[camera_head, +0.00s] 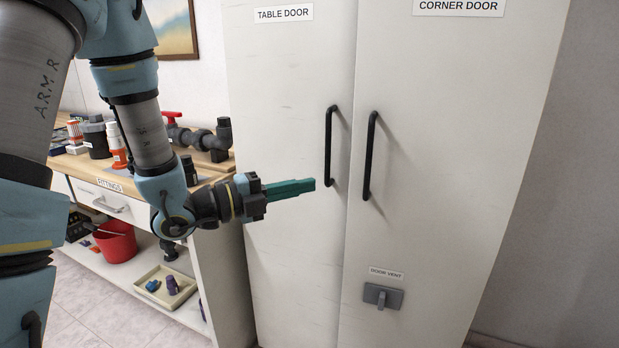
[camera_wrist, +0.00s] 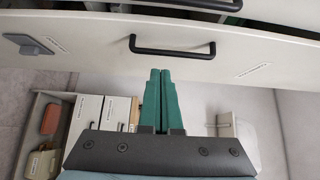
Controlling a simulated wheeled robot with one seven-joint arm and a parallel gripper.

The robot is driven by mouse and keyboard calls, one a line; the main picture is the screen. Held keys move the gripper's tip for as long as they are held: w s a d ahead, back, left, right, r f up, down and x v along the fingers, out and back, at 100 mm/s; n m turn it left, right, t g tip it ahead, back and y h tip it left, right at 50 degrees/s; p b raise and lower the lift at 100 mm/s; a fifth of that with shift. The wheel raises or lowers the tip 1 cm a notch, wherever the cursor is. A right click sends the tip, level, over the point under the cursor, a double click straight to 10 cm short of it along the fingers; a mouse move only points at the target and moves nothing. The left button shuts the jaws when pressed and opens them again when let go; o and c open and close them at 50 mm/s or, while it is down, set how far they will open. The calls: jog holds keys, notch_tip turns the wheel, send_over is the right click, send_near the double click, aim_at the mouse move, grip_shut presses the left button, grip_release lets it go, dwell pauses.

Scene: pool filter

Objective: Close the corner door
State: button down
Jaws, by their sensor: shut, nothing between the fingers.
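The white corner door (camera_head: 440,150) is the right-hand tall panel in the head view, with an upright black bar handle (camera_head: 370,156). The wrist view shows a white panel (camera_wrist: 100,35) with a black handle (camera_wrist: 172,47) and a grey vent; a dark gap runs along its upper edge. How far the corner door stands open is hard to tell. My gripper (camera_head: 313,184) has green fingers pressed together, empty, in front of the table door and left of both handles. In the wrist view its fingertips (camera_wrist: 160,72) appear just below the handle.
The white table door (camera_head: 285,230) with its own black handle (camera_head: 329,146) is beside the corner door. A door vent (camera_head: 383,296) juts from the corner door low down. A workbench (camera_head: 215,171) with pipe fittings stands left, a red bucket (camera_head: 115,243) below it.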

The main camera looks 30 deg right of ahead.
jog(key=d+p, duration=0.1)
jog(key=d, duration=0.3)
jog(key=w+d+p, duration=0.1)
jog(key=d+p, duration=0.1)
jog(key=d, duration=0.2)
jog(key=d+p, duration=0.1)
jog(key=d, duration=0.3)
jog(key=shift+w+d+p, duration=0.15)
jog(key=shift+d+p, duration=0.1)
jog(key=shift+p, duration=0.1)
jog(key=shift+w+d+b, duration=0.85)
jog(key=shift+w+d, duration=0.2)
jog(key=shift+d, duration=0.05)
jog(key=shift+f, duration=0.1)
